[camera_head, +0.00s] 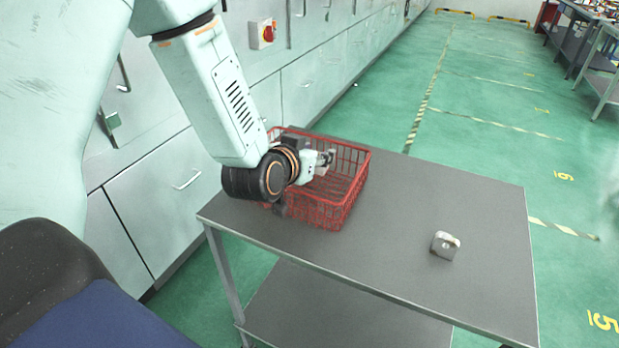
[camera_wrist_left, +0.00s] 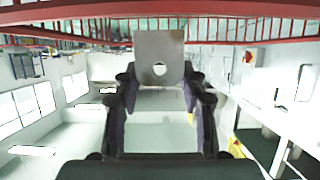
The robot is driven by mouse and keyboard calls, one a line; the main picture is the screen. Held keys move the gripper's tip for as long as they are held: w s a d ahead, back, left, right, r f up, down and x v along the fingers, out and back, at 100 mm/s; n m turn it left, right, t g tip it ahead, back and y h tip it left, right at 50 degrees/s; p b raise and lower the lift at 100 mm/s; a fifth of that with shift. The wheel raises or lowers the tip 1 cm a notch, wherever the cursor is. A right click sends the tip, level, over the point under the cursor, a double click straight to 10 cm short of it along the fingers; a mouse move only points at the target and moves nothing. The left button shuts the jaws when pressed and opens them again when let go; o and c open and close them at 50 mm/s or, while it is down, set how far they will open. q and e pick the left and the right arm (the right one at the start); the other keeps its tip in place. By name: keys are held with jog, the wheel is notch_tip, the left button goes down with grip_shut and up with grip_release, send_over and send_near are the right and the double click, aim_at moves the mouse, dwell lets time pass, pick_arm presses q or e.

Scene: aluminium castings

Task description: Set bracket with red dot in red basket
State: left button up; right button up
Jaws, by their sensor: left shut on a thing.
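The red basket (camera_head: 345,205) is a wire basket standing on the left part of the grey table. My left gripper (camera_head: 318,165) is over the basket's inside, reaching in from the left. It is shut on a grey metal bracket (camera_head: 327,158). In the left wrist view the bracket (camera_wrist_left: 150,45) shows as a flat plate with a round hole between the fingers (camera_wrist_left: 160,88). No red dot shows on its visible face. Red basket bars (camera_wrist_left: 60,13) cross the top of that view. A second grey bracket (camera_head: 445,245) lies on the table, right of the basket. My right gripper is not in view.
The grey table (camera_head: 400,195) is clear around the second bracket and between it and the basket. Light cabinets (camera_head: 160,195) with handles stand behind and to the left. Green floor with striped tape lies beyond, with other benches (camera_head: 600,60) at the far right.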

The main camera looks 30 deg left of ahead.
aim_at(316, 172)
pick_arm(q)
jog(key=shift+w+d+f, duration=0.4)
jog(key=shift+d+f, duration=0.4)
jog(key=shift+d, duration=0.05)
jog(key=f, duration=0.2)
jog(key=a+f+b, duration=0.1)
jog(key=shift+s, duration=0.4)
jog(key=shift+a+f, duration=0.2)
jog(key=shift+w+d, duration=0.3)
jog(key=shift+d, duration=0.25)
jog(key=shift+s+a+f, duration=0.15)
jog(key=shift+s, duration=0.05)
jog(key=shift+a+f, duration=0.25)
jog(key=shift+a, duration=0.05)
jog(key=shift+w+d+f+b, duration=0.1)
jog(key=shift+d+f+b, duration=0.15)
jog(key=shift+b, duration=0.1)
jog(key=o, duration=0.8)
jog(key=shift+d+r, duration=0.1)
jog(key=shift+c, duration=0.2)
jog(key=o, duration=0.4)
jog(key=shift+a, duration=0.25)
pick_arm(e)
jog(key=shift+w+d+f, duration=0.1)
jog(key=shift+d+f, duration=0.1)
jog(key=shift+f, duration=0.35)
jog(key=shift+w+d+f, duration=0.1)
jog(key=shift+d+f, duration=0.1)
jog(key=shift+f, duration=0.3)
